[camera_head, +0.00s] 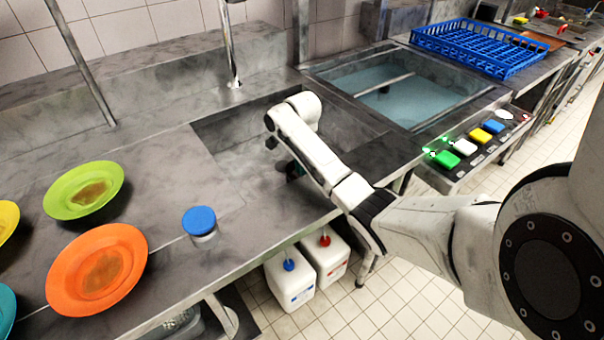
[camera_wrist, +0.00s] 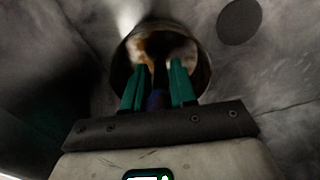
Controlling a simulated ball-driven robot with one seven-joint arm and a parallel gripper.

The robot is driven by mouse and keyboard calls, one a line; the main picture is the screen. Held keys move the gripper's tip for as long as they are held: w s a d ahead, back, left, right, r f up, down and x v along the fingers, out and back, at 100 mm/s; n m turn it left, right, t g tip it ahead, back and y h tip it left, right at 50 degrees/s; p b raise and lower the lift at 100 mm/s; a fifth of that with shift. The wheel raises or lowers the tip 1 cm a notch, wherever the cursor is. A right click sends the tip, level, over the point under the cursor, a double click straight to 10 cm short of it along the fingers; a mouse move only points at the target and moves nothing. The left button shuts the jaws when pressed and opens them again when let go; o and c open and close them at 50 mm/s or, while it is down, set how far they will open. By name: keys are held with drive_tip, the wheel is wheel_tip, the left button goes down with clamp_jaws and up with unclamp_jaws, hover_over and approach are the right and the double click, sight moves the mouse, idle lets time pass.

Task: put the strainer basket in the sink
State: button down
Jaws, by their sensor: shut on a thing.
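The strainer basket (camera_wrist: 186,47) is a round metal cup with brownish residue inside, seen in the wrist view. My gripper (camera_wrist: 158,67) has green fingers, which are shut on a dark upright part at the middle of the basket. The sink (camera_head: 232,158) is the empty grey metal basin left of the water-filled one. In the head view my gripper (camera_head: 292,170) is down inside this sink, and my arm hides the basket. A dark round spot (camera_wrist: 240,20), perhaps the drain, shows beyond the basket to the right. I cannot tell whether the basket touches the sink floor.
A water-filled basin (camera_head: 395,92) lies to the right, with a blue rack (camera_head: 482,46) beyond it. A tap (camera_head: 229,50) stands behind the sink. A blue-lidded jar (camera_head: 200,222), an orange plate (camera_head: 97,270) and a green plate (camera_head: 84,190) are on the left counter.

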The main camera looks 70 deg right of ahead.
drive_tip(key=shift+f, duration=1)
drive_tip(key=shift+f, duration=0.1)
drive_tip(key=c, duration=0.9)
unclamp_jaws()
wheel_tip(320, 180, up, 11)
drive_tip(key=shift+r+p, duration=0.15)
drive_tip(key=shift+p, duration=0.65)
drive_tip(key=shift+r+p, duration=0.45)
drive_tip(key=shift+p, duration=0.05)
